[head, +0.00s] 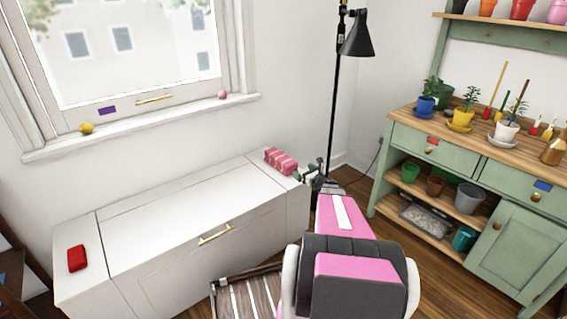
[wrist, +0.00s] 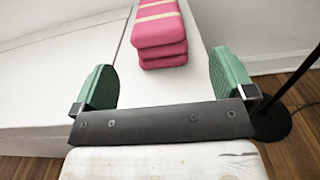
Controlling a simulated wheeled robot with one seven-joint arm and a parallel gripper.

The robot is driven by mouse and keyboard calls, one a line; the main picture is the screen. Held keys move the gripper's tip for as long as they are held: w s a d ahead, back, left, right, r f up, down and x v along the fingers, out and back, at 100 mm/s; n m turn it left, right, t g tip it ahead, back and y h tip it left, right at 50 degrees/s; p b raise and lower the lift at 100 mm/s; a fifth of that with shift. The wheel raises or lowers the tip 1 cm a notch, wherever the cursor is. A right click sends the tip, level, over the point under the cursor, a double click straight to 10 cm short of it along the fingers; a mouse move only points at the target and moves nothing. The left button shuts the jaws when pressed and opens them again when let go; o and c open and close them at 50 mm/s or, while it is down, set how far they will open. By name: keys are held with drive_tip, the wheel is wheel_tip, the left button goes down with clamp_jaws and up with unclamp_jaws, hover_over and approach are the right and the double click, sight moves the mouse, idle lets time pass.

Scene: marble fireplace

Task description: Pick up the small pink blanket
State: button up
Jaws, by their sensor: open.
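The small pink blanket (head: 281,161) lies folded in layers near the right end of the white cabinet's top. In the wrist view the blanket (wrist: 160,32) shows a pale stripe across its top fold and sits ahead of the fingers, toward the upper middle. My gripper (head: 309,170) is just to the right of the blanket in the head view. In the wrist view its two green fingers (wrist: 164,88) stand wide apart, with nothing between their tips. The blanket appears to be apart from both fingers.
The white cabinet (head: 165,225) carries a red item (head: 77,258) at its left end. A black floor lamp (head: 337,95) stands right behind my gripper; its base (wrist: 272,123) is close to the right finger. A green potting bench (head: 520,240) is at right. The cabinet top's middle is clear.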

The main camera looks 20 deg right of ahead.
sight(290, 162)
drive_tip(key=x, duration=0.5)
drive_tip(key=shift+w, duration=0.1)
drive_tip(key=shift+f+x, duration=0.15)
drive_tip(key=shift+x, duration=1.2)
drive_tip(key=shift+f+x, duration=0.15)
drive_tip(key=shift+x, duration=1.15)
drive_tip(key=shift+a, duration=0.15)
drive_tip(key=c, duration=0.8)
drive_tip(key=shift+r, duration=0.1)
